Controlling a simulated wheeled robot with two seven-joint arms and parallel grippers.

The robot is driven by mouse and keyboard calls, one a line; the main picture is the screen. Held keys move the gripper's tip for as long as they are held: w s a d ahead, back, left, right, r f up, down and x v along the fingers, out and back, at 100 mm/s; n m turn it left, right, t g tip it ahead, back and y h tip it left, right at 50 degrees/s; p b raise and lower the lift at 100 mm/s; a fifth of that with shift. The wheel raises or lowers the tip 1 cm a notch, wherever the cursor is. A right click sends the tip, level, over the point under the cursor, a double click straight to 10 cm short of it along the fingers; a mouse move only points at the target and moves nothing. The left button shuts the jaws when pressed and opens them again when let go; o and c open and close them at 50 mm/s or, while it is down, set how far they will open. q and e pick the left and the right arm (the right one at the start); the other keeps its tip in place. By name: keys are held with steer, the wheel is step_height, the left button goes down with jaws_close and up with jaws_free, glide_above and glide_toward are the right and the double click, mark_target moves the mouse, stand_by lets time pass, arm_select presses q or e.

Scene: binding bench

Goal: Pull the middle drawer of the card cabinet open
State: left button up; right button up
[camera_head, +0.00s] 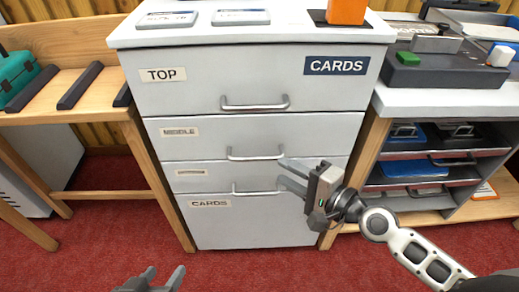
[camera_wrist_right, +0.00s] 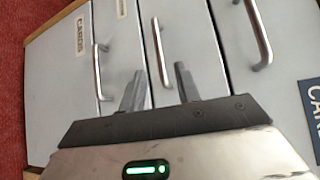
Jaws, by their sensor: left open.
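The white card cabinet (camera_head: 250,226) stands in the centre of the head view. Its middle drawer (camera_head: 205,129), labelled MIDDLE, appears flush with the other fronts. The drawer's metal bar handle (camera_head: 250,156) also shows in the right wrist view (camera_wrist_right: 156,45). My right gripper (camera_head: 281,172) is open, with its fingers just by the right end of that handle. In the right wrist view its two fingers (camera_wrist_right: 161,75) are apart and the handle lies ahead between their tips; contact is not clear. My left gripper (camera_head: 163,274) is open and empty at the bottom edge, away from the cabinet.
The top drawer's handle (camera_head: 255,105) is above and a lower drawer's handle (camera_head: 258,191) is close below the right gripper. A wooden shelf unit (camera_head: 364,152) stands right of the cabinet, a wooden bench (camera_head: 110,115) left. Red carpet in front is clear.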

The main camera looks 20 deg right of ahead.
mark_target(259, 157)
steer(key=x, duration=0.8)
steer(key=shift+w+a, duration=0.15)
steer(key=shift+w, duration=0.05)
steer(key=shift+f, duration=0.1)
jaws_close()
